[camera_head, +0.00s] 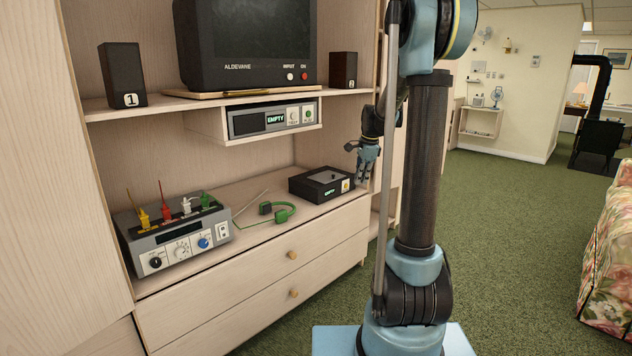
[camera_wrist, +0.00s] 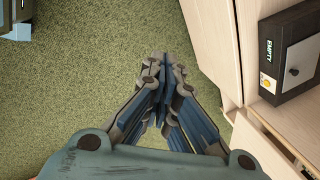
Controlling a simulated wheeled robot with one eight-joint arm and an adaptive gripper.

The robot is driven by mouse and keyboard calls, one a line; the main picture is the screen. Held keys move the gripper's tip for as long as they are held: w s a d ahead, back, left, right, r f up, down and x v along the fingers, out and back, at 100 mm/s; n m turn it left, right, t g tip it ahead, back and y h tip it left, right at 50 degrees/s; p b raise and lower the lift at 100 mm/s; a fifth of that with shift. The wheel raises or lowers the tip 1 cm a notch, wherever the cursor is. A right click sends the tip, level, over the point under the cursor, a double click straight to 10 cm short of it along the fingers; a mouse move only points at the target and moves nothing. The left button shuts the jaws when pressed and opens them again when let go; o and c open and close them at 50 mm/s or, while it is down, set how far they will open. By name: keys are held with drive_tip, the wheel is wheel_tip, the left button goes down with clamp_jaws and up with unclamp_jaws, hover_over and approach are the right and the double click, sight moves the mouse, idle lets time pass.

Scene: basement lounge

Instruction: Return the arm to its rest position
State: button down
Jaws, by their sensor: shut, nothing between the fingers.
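My gripper (camera_head: 368,168) hangs beside the right end of the wooden wall unit, near the black box on its lower top. In the wrist view my gripper (camera_wrist: 165,65) points down over green carpet (camera_wrist: 100,60), its blue fingers closed together with nothing between them. The upper arm of mine stands tall in the middle of the head view and hides part of the unit and the room behind it.
The black box (camera_head: 321,184) sits near the cabinet edge; it also shows in the wrist view (camera_wrist: 290,60). A floral sofa (camera_head: 610,250) is at right; carpet between is clear.

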drive_tip(key=s+r+n, duration=0.2)
drive_tip(key=s+n, duration=0.6)
drive_tip(key=s, duration=1.4)
drive_tip(key=s+f+n, duration=0.4)
drive_tip(key=s+f, duration=0.1)
drive_tip(key=s, duration=0.4)
drive_tip(key=s+d+f+n+h, duration=0.1)
drive_tip(key=s+f+n, duration=0.3)
drive_tip(key=s, duration=0.5)
drive_tip(key=shift+d+f, duration=0.3)
drive_tip(key=shift+f, duration=0.3)
drive_tip(key=shift+s, duration=0.1)
